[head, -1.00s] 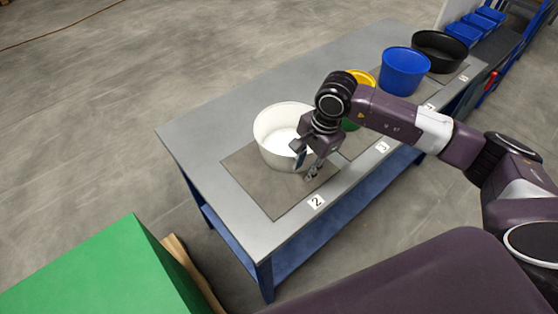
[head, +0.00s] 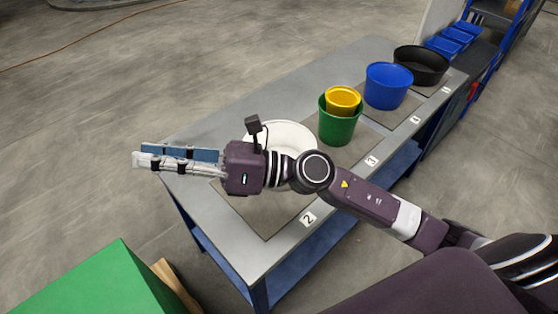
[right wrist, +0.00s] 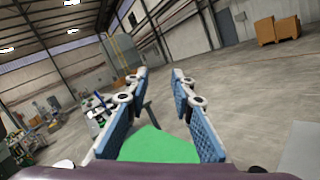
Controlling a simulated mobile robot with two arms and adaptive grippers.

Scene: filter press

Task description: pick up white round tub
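The white round tub (head: 287,132) stands on the grey table near the label 2, on a darker square. My right wrist and forearm cross in front of it and hide its front and lower part. My right gripper (head: 140,157) points left, beyond the tub, above the table's left end, with nothing between its fingers. In the right wrist view the right gripper (right wrist: 160,74) has its two blue-padded fingers spread apart and empty. The tub does not show in that view. My left gripper is not in view.
On the table (head: 240,238) stand a green bucket (head: 337,128) with a yellow tub (head: 343,99) in it, a blue tub (head: 387,86) and a black tub (head: 421,65). A green box (head: 90,285) is at lower left. Open floor lies behind the table.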

